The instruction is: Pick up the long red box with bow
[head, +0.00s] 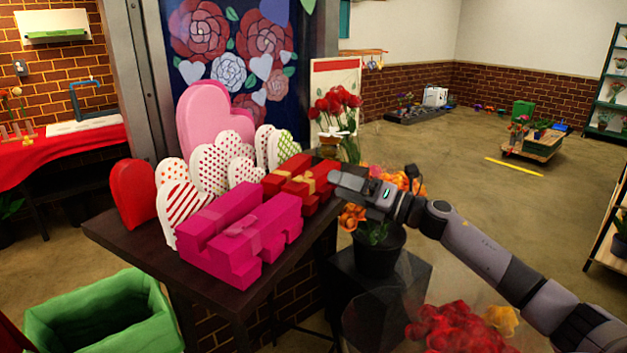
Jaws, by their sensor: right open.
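The long red box with a gold bow (284,174) lies on the dark table (125,235), near its right edge, behind the pink boxes. My right gripper (336,181) reaches in from the right and is open, with its tips beside the right end of the red box. It overlaps that end in the picture, so I cannot tell whether it touches. Nothing shows held in it. My left gripper is not in view.
Magenta boxes with bows (238,240) stand in front of the red box. Several heart-shaped boxes (210,168) crowd its left and back. A vase of red roses (340,145) stands behind my gripper. A dark flower pot (377,252) is below my arm. A green bin (105,318) is front left.

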